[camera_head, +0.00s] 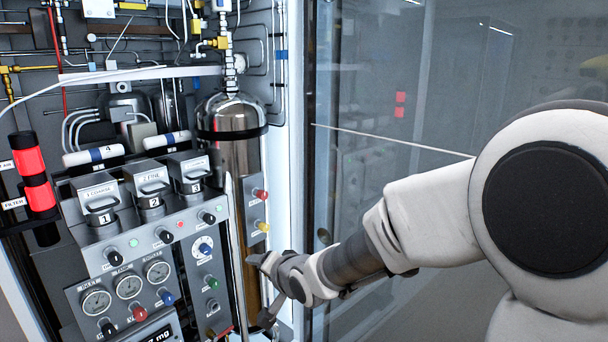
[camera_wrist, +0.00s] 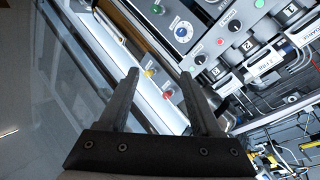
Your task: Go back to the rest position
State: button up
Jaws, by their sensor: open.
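My gripper (camera_wrist: 158,80) is open in the wrist view, with its two dark fingers apart and nothing between them. Behind the fingers lie the panel's pale side strip with a yellow knob (camera_wrist: 149,73) and a red knob (camera_wrist: 168,94). In the head view my white and grey arm (camera_head: 350,262) reaches in from the right, and its end is in front of the lower right part of the panel, beside the steel cylinder (camera_head: 234,150). The gap between fingertips and panel is hard to judge.
The control panel (camera_head: 135,262) carries gauges, knobs and several numbered canisters, including canister 2 (camera_head: 150,185). Pipes and valves fill the back wall. A glass pane (camera_head: 400,120) stands right of the cabinet, behind my arm. A red-banded lamp (camera_head: 30,170) is at far left.

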jog(key=s+d+r+n+g+h, duration=0.1)
jog(key=s+d+r+h, duration=0.2)
jog(key=s+d, duration=0.7)
jog(key=s+d+r+n+g+h, duration=0.2)
jog(key=s+d+r, duration=0.3)
jog(key=s+d, duration=0.5)
jog(key=shift+s+d+h, duration=0.15)
jog(key=shift+d+h, duration=0.45)
jog(key=shift+d, duration=0.05)
jog(key=shift+n+g, duration=0.6)
jog(key=s, duration=0.2)
jog(key=s+d, duration=0.1)
jog(key=s+f, duration=0.1)
jog(key=s, duration=0.1)
jog(key=shift+s+d+f, duration=0.1)
jog(key=shift+s+d, duration=0.15)
jog(key=shift+s, duration=0.05)
jog(key=shift+c, duration=0.2)
jog(key=shift+s+d+f, duration=0.15)
jog(key=shift+s+f, duration=0.1)
jog(key=shift+s, duration=0.05)
jog(key=shift+c, duration=1)
jog(key=shift+a, duration=0.2)
